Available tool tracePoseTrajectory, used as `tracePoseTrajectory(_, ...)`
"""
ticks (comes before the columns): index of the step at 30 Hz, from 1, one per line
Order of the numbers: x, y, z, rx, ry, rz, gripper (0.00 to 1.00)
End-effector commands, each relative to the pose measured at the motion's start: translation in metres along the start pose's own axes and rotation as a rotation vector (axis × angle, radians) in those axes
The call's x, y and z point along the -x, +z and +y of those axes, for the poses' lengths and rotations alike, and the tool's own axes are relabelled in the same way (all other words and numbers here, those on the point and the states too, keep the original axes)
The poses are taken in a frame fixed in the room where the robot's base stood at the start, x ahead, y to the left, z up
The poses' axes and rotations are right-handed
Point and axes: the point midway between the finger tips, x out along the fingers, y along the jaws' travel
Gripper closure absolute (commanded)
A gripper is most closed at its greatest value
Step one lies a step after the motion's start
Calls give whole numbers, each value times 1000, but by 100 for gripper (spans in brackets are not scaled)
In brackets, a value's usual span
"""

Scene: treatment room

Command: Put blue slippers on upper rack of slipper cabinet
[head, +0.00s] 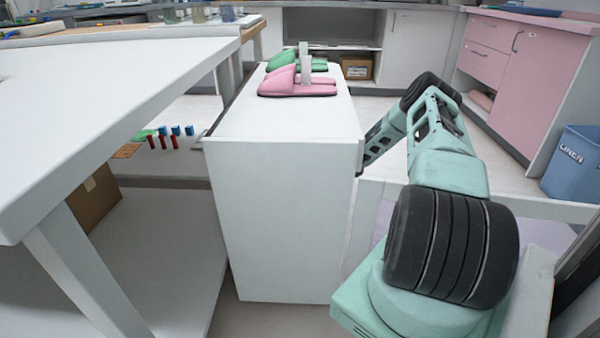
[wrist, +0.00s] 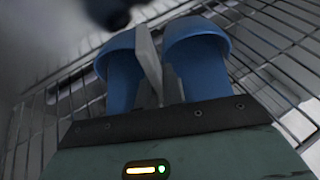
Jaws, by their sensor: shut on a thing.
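The blue slippers (wrist: 197,55) show side by side in the wrist view, with a wire rack (wrist: 265,45) under them. My gripper (wrist: 150,58) is shut on the blue slippers, its pale fingers showing between the two. Whether the slippers touch the rack or hang just above it, I cannot tell. In the head view the white slipper cabinet (head: 283,215) stands in the middle, and my arm reaches to its right side. My gripper, the blue slippers and the racks are hidden there.
Pink slippers (head: 297,86) and green slippers (head: 310,64) stand on the cabinet's top. A white table (head: 110,85) is close on the left. Pink drawers (head: 525,75) and a blue linen bin (head: 575,165) stand at the right. A blurred dark thing shows at the wrist view's top.

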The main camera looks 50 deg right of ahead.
Motion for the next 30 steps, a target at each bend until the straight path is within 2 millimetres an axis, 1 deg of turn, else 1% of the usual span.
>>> tracePoseTrajectory(3, 0, 1, 0, 0, 0, -1, 100)
tracePoseTrajectory(7, -1, -2, 0, 0, 0, -1, 100)
tracePoseTrajectory(8, -1, -2, 0, 0, 0, 0, 84)
tracePoseTrajectory(9, -1, -2, 0, 0, 0, 0, 73)
tracePoseTrajectory(10, -1, -2, 0, 0, 0, 0, 70)
tracePoseTrajectory(17, 0, -2, 0, 0, 0, 0, 70)
tracePoseTrajectory(20, 1, 2, 0, 0, 0, 0, 70)
tracePoseTrajectory(23, 12, 2, -1, -1, -2, 0, 70)
tracePoseTrajectory(26, 31, 4, -1, -3, -3, 0, 70)
tracePoseTrajectory(30, 62, 4, -1, -2, -3, 1, 70)
